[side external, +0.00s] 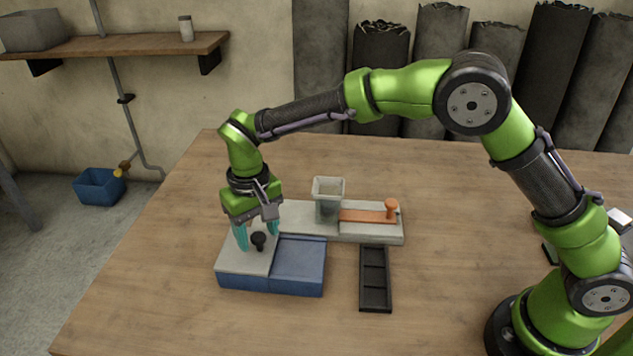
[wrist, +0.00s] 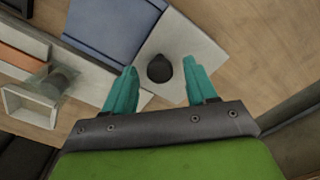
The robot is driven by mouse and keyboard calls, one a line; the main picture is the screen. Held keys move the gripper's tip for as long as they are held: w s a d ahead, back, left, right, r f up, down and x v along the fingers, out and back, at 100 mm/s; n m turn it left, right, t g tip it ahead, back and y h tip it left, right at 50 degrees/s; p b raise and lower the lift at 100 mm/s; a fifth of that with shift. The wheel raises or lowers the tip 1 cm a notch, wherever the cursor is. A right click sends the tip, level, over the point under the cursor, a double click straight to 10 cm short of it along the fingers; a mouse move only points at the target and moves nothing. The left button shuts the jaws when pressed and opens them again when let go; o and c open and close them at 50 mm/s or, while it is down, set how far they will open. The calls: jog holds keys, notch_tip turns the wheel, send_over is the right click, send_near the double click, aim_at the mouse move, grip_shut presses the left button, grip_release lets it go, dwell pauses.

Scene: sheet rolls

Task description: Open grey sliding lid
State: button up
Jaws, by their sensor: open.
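The grey sliding lid (side external: 245,262) covers the left part of a blue box (side external: 270,284) on the table. The right part of the box top shows a blue surface (side external: 298,259). A dark round knob (side external: 259,240) stands on the lid. My gripper (side external: 257,240) is open, with its teal fingers on either side of the knob. In the wrist view, the knob (wrist: 160,68) shows between and just beyond the fingertips of my gripper (wrist: 162,78), with gaps on both sides. I cannot tell how high the fingertips are above the lid.
Behind the box lies a pale base (side external: 370,230) with a hopper (side external: 328,195) and an orange slide with a peg (side external: 391,208). A black tray (side external: 375,280) lies right of the box. The wooden table (side external: 180,270) is clear to the left and front.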

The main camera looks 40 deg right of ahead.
grip_shut()
dwell(0.3)
jog(key=s+d, duration=0.7)
dwell(0.4)
grip_release()
jog(key=shift+r, duration=0.1)
notch_tip(320, 180, up, 17)
dwell(0.5)
